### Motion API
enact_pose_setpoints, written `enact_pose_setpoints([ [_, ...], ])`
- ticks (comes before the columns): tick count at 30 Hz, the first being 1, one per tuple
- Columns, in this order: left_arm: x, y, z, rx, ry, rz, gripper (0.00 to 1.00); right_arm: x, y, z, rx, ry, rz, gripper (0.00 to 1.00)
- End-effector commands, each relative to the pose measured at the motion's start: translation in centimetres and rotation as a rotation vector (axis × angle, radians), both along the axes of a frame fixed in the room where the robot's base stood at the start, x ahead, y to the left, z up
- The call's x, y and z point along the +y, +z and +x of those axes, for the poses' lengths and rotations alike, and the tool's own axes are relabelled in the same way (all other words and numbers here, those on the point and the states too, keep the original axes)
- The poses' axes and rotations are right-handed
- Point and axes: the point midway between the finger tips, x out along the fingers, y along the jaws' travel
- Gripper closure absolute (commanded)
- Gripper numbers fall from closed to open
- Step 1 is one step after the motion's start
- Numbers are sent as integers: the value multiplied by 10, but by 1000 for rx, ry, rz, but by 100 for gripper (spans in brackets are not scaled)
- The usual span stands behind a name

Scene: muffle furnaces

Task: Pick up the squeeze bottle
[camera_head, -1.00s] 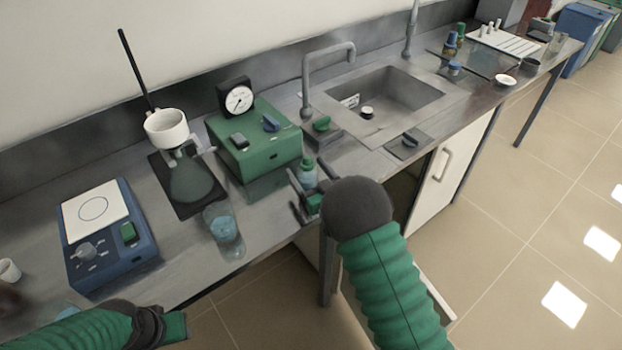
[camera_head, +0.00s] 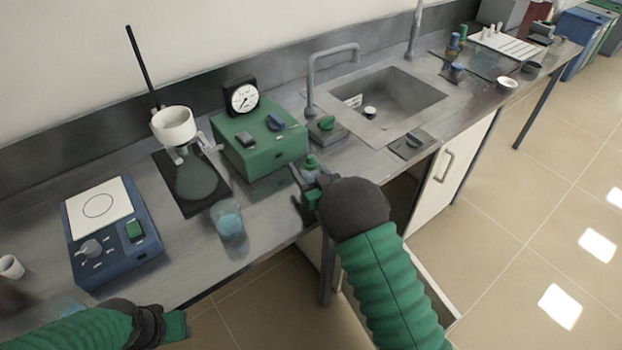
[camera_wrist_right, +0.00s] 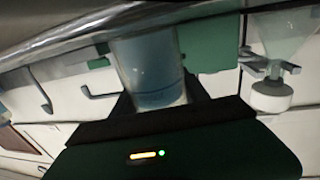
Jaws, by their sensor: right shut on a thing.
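The squeeze bottle (camera_head: 310,166) has a green cap and a pale blue body. It stands roughly upright near the bench's front edge, in front of the green box. My right gripper (camera_head: 309,187) is shut on it, and the gripper and arm hide its lower part in the head view. In the right wrist view the bottle's translucent body (camera_wrist_right: 152,75) with blue liquid sits between the dark fingers. I cannot tell whether it touches the bench. My left gripper (camera_head: 173,326) is low at the left, apart from the bottle; its fingers do not show clearly.
A beaker of blue liquid (camera_head: 229,222) stands left of the bottle. The green box with a dial (camera_head: 262,150) is behind it. A flask with a white funnel (camera_head: 194,180), a blue hotplate (camera_head: 118,255) and a sink (camera_head: 400,98) are also on the bench.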

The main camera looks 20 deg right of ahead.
Motion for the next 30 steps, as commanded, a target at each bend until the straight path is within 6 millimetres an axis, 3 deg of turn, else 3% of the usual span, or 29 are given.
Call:
enact_pose_setpoints([
  [11,0,1,0,0,0,0,64,-1,4,0,-3,-1,1,100],
  [20,0,4,0,0,0,0,64,-1,37,0,-7,-1,1,100],
  [26,0,2,0,0,0,0,64,19,40,-34,-2,1,2,100],
  [30,0,0,0,0,0,0,64,39,43,-69,-1,1,2,100],
])
